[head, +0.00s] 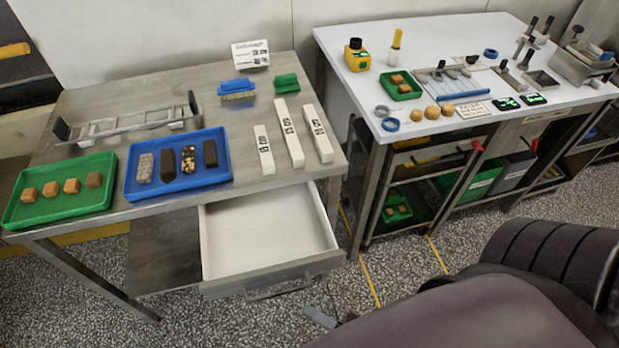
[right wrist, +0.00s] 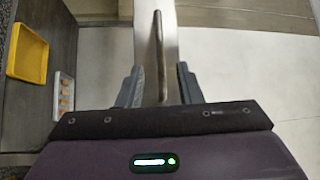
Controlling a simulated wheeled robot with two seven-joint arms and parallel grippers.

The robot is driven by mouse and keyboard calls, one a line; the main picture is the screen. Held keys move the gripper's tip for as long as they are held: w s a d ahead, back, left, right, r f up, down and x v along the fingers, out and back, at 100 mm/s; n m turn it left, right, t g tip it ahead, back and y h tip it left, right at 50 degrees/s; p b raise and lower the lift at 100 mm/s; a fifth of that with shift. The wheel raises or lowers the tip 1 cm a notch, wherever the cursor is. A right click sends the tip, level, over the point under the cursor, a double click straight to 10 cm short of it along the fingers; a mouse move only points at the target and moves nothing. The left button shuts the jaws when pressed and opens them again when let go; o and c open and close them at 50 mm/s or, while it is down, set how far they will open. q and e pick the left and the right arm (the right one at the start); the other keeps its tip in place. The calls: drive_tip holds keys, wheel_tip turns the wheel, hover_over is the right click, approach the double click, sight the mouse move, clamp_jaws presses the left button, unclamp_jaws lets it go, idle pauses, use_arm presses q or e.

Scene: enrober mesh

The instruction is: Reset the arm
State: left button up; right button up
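The drawer (head: 265,232) under the left steel table stands pulled out, and its white inside looks empty. Its bar handle (head: 282,287) is on the front face. My right gripper (head: 325,316) shows only in part at the bottom of the head view, close to the handle and mostly hidden by my own arm. In the right wrist view my right gripper (right wrist: 158,70) has its fingers apart. A grey bar (right wrist: 158,45), apparently the handle, lies between them in the picture, with gaps on both sides; I cannot tell its depth. My left gripper is not in view.
The steel table (head: 110,105) bears a green tray (head: 60,215), a blue tray (head: 178,190), a metal frame (head: 130,125) and white labelled bars (head: 289,135). A white worktable (head: 350,85) stands right. A yellow bin (right wrist: 28,52) shows in the wrist view.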

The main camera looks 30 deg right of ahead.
drive_tip(key=s+d+f+n+g+h, duration=0.1)
drive_tip(key=d+f+n+g+h, duration=0.2)
drive_tip(key=f, duration=0.9)
drive_tip(key=s+d+f+n+g+h, duration=0.1)
drive_tip(key=f+n+g+h, duration=0.3)
drive_tip(key=f, duration=0.7)
drive_tip(key=s+d+f+n+g+h, duration=0.1)
drive_tip(key=s+d+f+n+g, duration=0.1)
drive_tip(key=s+f, duration=0.4)
drive_tip(key=s+d+f+n+g+h, duration=0.1)
drive_tip(key=s+d+f+n+g, duration=0.2)
drive_tip(key=s+f+g, duration=0.3)
drive_tip(key=shift+d+f+n+g+h, duration=0.2)
drive_tip(key=shift+f+n+g+h, duration=0.1)
drive_tip(key=shift+f+n+g, duration=0.25)
